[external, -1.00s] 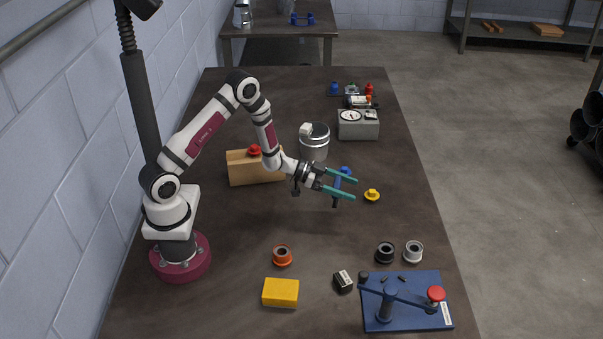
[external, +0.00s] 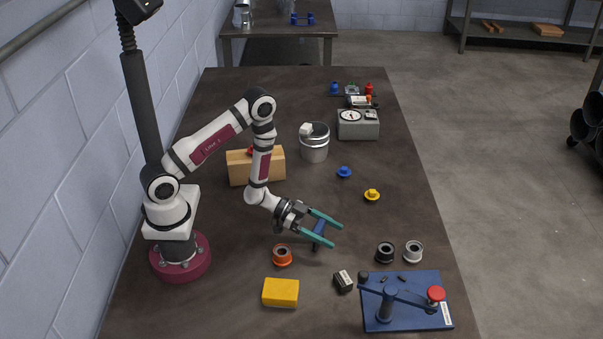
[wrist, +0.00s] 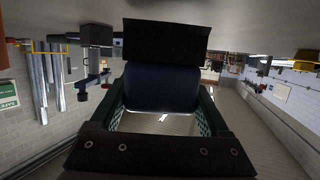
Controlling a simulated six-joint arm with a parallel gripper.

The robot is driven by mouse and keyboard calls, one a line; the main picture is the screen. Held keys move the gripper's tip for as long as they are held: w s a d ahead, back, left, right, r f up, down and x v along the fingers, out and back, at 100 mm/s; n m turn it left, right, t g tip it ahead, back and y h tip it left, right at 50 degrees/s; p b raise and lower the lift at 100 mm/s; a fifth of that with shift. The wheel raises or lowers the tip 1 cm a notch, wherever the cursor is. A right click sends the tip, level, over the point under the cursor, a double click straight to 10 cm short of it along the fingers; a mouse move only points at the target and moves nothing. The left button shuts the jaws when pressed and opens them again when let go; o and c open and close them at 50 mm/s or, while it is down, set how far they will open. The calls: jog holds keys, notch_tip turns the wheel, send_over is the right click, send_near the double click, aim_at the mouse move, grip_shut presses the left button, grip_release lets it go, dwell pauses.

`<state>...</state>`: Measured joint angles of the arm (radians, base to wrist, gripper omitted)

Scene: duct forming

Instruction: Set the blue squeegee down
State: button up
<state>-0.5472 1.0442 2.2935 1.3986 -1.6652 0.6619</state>
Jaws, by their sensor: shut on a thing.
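My gripper (external: 324,230) has teal fingers and is shut on the blue squeegee (external: 319,229). In the external view the squeegee sits between the fingers, with its dark lower end pointing down near the table, to the right of the orange ring. I cannot tell whether that end touches the table. In the wrist view the squeegee's dark blue body (wrist: 162,90) fills the space between the fingers, with a wide black part (wrist: 175,41) beyond it.
Near the gripper are an orange ring (external: 282,256), a yellow block (external: 281,293) and a small black block (external: 343,281). A black ring (external: 385,252), a white ring (external: 414,251) and a blue lever fixture (external: 439,322) stand to the right.

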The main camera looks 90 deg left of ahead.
jog(key=shift+f, duration=0.45)
jog(key=o, duration=1.3)
jog(key=shift+f, duration=0.1)
jog(key=shift+c, duration=0.2)
